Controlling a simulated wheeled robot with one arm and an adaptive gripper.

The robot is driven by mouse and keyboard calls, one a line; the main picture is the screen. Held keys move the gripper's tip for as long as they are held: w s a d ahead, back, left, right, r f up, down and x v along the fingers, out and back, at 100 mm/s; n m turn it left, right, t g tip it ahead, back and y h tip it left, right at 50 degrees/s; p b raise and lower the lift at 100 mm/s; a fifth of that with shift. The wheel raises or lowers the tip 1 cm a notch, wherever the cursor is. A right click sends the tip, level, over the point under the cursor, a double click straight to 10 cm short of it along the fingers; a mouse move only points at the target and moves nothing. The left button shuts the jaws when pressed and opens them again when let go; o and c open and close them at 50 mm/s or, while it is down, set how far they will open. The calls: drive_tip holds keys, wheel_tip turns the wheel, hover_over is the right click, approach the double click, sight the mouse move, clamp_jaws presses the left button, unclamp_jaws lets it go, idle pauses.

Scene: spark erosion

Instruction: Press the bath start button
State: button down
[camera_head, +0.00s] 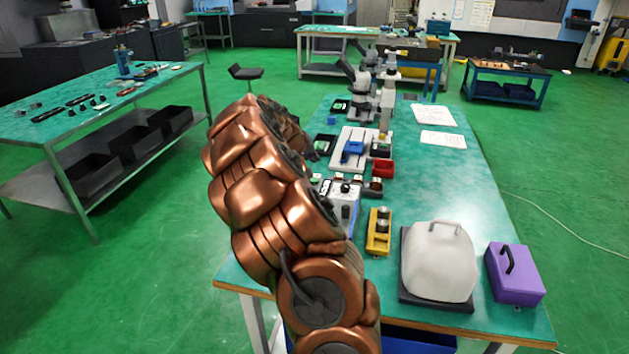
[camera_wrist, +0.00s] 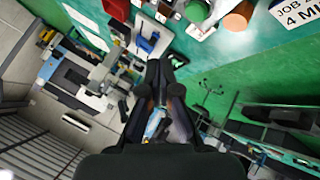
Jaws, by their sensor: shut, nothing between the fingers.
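A light grey control box (camera_head: 343,192) with dark knobs stands on the green bench, partly behind my copper arm in the head view. I cannot make out which part of it is the bath start button. In the wrist view, a round green part (camera_wrist: 197,11) lies at the top edge, beside an orange-brown round part (camera_wrist: 238,17); I cannot tell whether either is a button. My gripper (camera_wrist: 161,68) points up the wrist picture, with its dark fingers together and nothing visible between them. It shows apart from the green part. My arm mostly hides it in the head view.
A yellow fixture (camera_head: 378,232), a white domed cover (camera_head: 438,262) and a purple box (camera_head: 514,274) stand on the bench's near side. A red tray (camera_head: 382,169) and a microscope (camera_head: 362,90) stand farther back. The bench's right side is largely clear.

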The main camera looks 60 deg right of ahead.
sight(313, 180)
wheel_tip(313, 180, down, 4)
drive_tip(key=shift+r+b, duration=0.1)
drive_tip(key=shift+b, duration=0.65)
drive_tip(key=shift+f+b, duration=0.35)
drive_tip(key=shift+f, duration=0.15)
drive_tip(key=shift+f, duration=0.15)
idle(0.4)
drive_tip(key=shift+f+b, duration=0.25)
drive_tip(key=shift+b, duration=0.4)
drive_tip(key=shift+f+b, duration=0.5)
idle(0.6)
drive_tip(key=shift+r, duration=0.95)
drive_tip(key=shift+r, duration=0.1)
drive_tip(key=shift+r+p, duration=0.55)
drive_tip(key=shift+r, duration=1.85)
